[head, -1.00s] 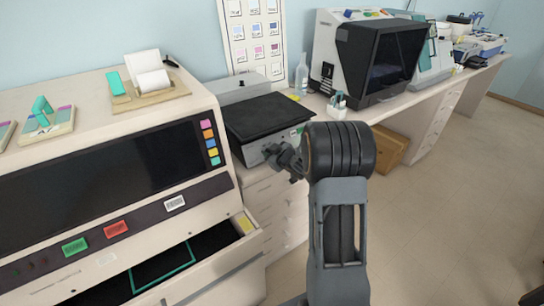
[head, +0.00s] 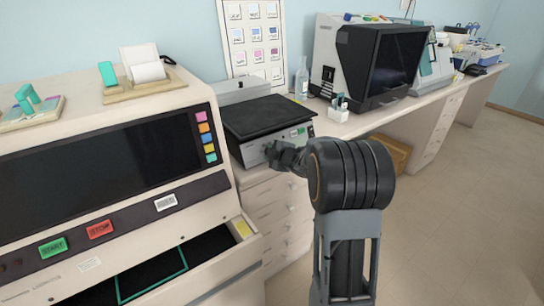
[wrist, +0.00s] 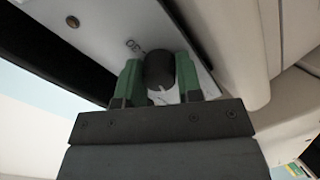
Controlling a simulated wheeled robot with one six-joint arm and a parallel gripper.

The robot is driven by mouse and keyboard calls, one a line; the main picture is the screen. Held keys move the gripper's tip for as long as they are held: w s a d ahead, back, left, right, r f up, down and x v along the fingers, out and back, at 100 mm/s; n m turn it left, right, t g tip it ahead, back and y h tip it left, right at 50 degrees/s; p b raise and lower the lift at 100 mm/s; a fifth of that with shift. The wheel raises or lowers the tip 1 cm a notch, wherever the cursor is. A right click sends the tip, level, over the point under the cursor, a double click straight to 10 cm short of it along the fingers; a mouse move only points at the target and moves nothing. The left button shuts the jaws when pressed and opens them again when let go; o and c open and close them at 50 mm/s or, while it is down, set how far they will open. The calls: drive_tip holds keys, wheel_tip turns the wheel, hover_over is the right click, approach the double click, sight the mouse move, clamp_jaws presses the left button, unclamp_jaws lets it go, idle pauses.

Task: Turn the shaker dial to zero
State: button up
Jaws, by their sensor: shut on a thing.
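The shaker (head: 268,122), a pale box with a black top platform, stands on the bench beside the staining machine. Its dark round dial (wrist: 160,70) shows in the wrist view on the pale front panel, with a light pointer mark on its lower edge and partly hidden lettering at its upper left. My gripper (wrist: 158,82) has its two green fingers on either side of the dial, shut on it. In the head view my gripper (head: 272,152) is at the shaker's front, and my arm hides part of the drawers below.
The staining machine (head: 100,150) stands close on the left, its lower drawer (head: 215,270) pulled out. White drawers (head: 280,215) are below the shaker. A white holder with bottles (head: 338,112) and a dark-screened instrument (head: 375,60) stand to the right. The floor at right is clear.

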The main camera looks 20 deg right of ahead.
idle(0.4)
drive_tip(key=o, duration=0.9)
drive_tip(key=shift+p+v, duration=0.7)
drive_tip(key=shift+v, duration=6.2)
drive_tip(key=shift+d, duration=0.1)
